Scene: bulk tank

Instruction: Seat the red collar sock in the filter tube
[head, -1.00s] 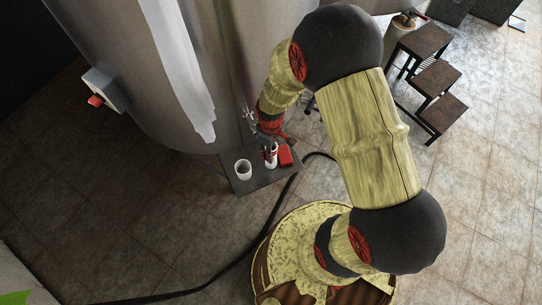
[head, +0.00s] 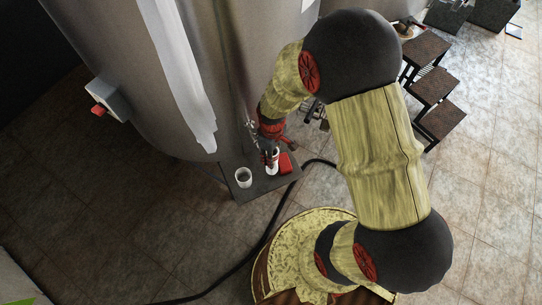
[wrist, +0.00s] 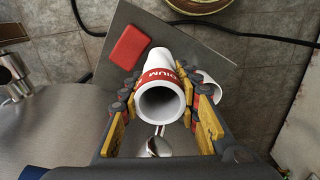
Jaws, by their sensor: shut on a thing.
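A white tubular sock with a red lettered collar (wrist: 163,78) is between the fingers of my gripper (wrist: 160,88) in the wrist view, its open end toward the camera. My gripper is shut on it. In the head view my gripper (head: 271,148) hangs over the small grey shelf, with the white sock (head: 272,162) below its fingers, beside a red block. I cannot tell whether the sock touches the shelf. Bright steel tubing (wrist: 12,75) shows at the left of the wrist view. I cannot tell whether it is the filter tube.
The grey shelf (head: 257,188) also carries a white cup (head: 243,177) and the red block (head: 286,163). The big steel tank (head: 105,45) stands right behind it. A dark hose (head: 268,232) crosses the floor. Dark steps (head: 433,83) stand at right.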

